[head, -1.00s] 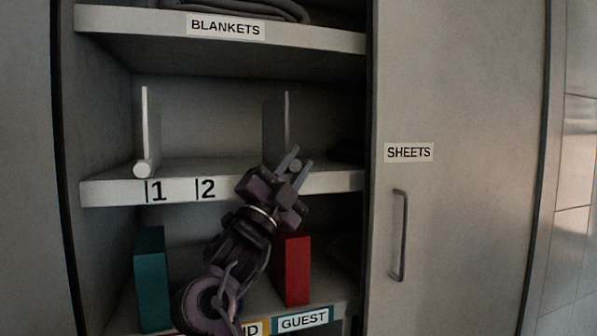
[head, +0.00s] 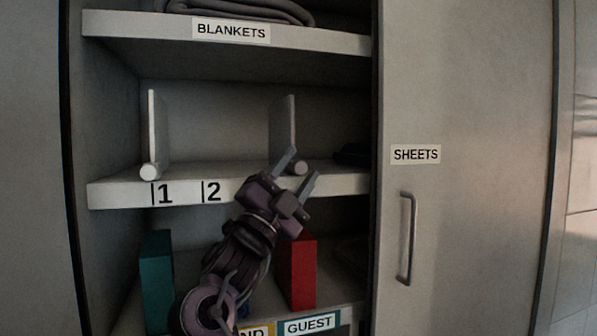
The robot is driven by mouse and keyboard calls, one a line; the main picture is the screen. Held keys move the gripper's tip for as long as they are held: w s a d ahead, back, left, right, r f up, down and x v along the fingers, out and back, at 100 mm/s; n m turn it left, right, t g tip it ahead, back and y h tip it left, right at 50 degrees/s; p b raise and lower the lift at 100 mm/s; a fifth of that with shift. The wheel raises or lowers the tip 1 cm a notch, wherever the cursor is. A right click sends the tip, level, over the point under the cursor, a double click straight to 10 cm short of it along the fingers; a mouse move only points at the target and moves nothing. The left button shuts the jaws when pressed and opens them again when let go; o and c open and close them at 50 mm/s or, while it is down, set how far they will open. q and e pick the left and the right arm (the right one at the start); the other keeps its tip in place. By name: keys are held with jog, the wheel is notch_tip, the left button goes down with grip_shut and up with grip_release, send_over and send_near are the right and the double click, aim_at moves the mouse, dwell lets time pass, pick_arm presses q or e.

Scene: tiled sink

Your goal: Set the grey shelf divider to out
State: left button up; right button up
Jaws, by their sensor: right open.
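The grey shelf divider (head: 284,122) stands upright on the middle shelf, toward its right side. Its pale round knob (head: 299,168) is at the shelf's front edge. My right gripper (head: 303,163) is open in front of that edge, pointing up and to the right. The knob shows between its two fingertips; I cannot tell whether they touch it. A whiter divider (head: 152,125) with its own knob (head: 151,171) stands at the left, near the mark 1 (head: 163,194). The mark 2 (head: 210,191) is right of it. My gripper hides part of the shelf front. I see no "out" mark.
A folded blanket (head: 240,10) lies on the top shelf (head: 130,24). A teal block (head: 156,280) and a red block (head: 302,272) stand on the lower shelf, by my right arm. A panel labelled SHEETS (head: 470,220) with a handle (head: 407,237) covers the right side.

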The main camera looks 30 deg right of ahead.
jog(key=b+v, duration=0.2)
jog(key=v, duration=0.5)
jog(key=shift+b, duration=0.35)
jog(key=shift+a, duration=0.1)
